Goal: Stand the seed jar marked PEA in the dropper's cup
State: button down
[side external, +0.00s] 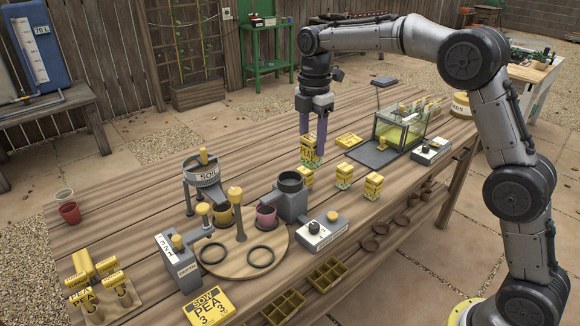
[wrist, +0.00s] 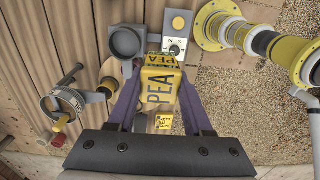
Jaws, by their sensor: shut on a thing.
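My gripper (side external: 312,158) has its purple fingers shut on a yellow seed jar marked PEA (side external: 308,147). It holds the jar upright, above the table, behind the other jars. In the wrist view the jar (wrist: 160,88) sits between the fingers (wrist: 157,85), with PEA readable on its side and top. A dark round open cup (side external: 290,181) on a grey block, which looks like the dropper's cup, stands in front and to the left of the held jar. The cup (wrist: 125,42) is also in the wrist view, apart from the jar, and looks empty.
Other yellow jars (side external: 344,176) stand on the table near the held one. A round board (side external: 235,264) with pots and black rings lies left of the cup. A grey control box (side external: 322,230) stands in front of it. A glass tank (side external: 400,130) is to the right.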

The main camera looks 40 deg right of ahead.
jog(key=shift+w+f, duration=1.3)
jog(key=shift+f, duration=0.4)
jog(key=shift+w+f, duration=1.25)
jog(key=shift+f, duration=0.45)
jog(key=shift+w+f, duration=1.3)
jog(key=shift+f, duration=0.4)
jog(key=shift+f, duration=0.1)
jog(key=shift+c, duration=1.6)
grip_release()
